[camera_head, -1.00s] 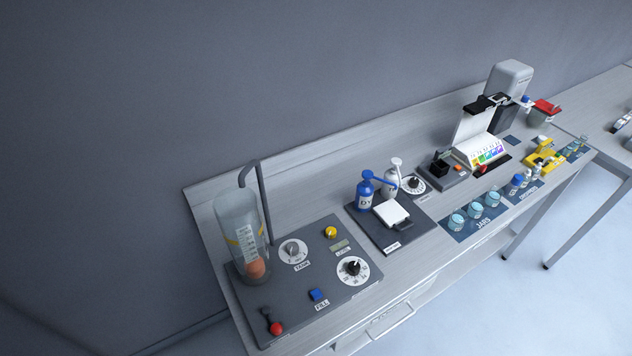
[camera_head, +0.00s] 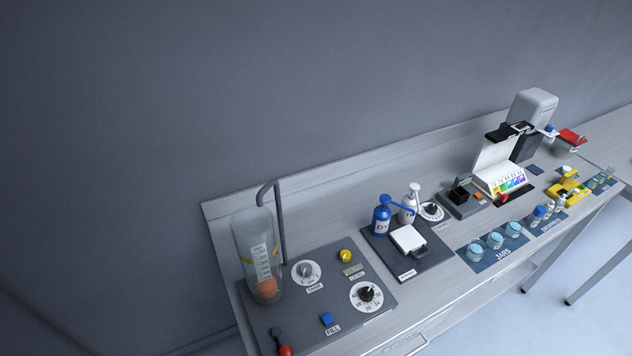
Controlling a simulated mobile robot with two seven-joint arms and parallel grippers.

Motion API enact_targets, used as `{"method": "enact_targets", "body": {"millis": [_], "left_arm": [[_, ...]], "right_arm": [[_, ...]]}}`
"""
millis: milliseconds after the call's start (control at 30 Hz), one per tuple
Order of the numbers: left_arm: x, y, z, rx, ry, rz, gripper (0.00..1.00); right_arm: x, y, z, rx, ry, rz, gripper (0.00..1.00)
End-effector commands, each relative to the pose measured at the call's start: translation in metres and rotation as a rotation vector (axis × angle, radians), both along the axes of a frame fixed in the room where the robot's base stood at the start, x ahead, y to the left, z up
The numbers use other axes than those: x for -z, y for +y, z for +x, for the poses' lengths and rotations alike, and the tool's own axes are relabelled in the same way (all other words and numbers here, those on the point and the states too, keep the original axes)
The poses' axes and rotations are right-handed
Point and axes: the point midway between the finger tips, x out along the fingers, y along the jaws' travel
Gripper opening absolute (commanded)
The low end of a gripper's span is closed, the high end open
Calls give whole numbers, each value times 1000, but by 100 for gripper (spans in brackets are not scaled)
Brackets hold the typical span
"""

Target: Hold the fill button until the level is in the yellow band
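The blue fill button (camera_head: 327,319) sits on the dark grey panel (camera_head: 300,327) above a label reading FILL. The clear cylinder (camera_head: 252,240) stands at the panel's back left, with a white scale, a yellow band mark (camera_head: 247,262) on its wall and an orange-red ball (camera_head: 267,287) low inside. The ball appears below the yellow mark. A bent grey pipe (camera_head: 279,215) rises beside the cylinder. Neither of my grippers is in view, and nothing touches the button.
The panel also has a red-knobbed lever (camera_head: 285,350), a yellow button (camera_head: 345,256), a tank dial (camera_head: 306,271) and a second dial (camera_head: 367,295). To the right are a blue pump bottle (camera_head: 382,215), a white pump bottle (camera_head: 409,203) and jars (camera_head: 495,240).

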Motion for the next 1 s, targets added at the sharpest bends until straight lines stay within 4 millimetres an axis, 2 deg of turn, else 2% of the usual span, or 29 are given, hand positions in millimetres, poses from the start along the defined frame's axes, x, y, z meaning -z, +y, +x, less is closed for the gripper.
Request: {"method": "enact_targets", "body": {"millis": [133, 733, 1000], "left_arm": [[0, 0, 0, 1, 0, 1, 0], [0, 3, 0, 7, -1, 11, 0], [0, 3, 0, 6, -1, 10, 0]], "right_arm": [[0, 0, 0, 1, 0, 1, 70], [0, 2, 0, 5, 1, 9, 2], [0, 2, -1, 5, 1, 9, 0]]}}
